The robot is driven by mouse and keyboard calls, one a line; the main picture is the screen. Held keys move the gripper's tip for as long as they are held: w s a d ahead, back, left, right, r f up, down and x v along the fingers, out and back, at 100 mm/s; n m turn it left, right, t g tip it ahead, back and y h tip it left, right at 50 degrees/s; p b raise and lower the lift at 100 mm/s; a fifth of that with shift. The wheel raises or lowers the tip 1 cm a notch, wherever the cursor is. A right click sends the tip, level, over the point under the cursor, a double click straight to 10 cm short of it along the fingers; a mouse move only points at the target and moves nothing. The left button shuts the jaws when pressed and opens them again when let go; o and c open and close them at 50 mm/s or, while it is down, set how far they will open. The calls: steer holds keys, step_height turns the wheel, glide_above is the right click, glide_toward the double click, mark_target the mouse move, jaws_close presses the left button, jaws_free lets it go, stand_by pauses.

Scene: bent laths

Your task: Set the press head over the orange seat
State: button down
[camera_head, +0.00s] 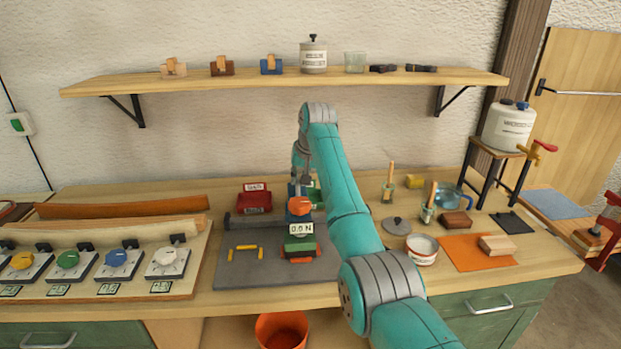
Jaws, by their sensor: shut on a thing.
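The press head, with an orange knob (299,206) and a white display reading about "00 N" (301,229), stands on the grey plate. A green block (299,246) shows below the display. The orange seat (303,260) shows as orange edges under and beside that block; most of it is covered. Whether the block touches the seat I cannot tell. My gripper (300,187) is just behind and above the orange knob, shut on the press head; its fingertips are small and partly hidden.
The grey plate (232,274) carries yellow seat marks (245,252) at left and a dark bar (250,221) behind. At right are a white tub (422,250), an orange mat (462,262) and a wooden block (497,245). Dials line the left.

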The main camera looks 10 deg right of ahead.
steer(key=shift+a, duration=0.1)
stand_by(0.3)
steer(key=c, duration=1.2)
jaws_free()
steer(key=v, duration=1.2)
steer(key=shift+w, duration=0.1)
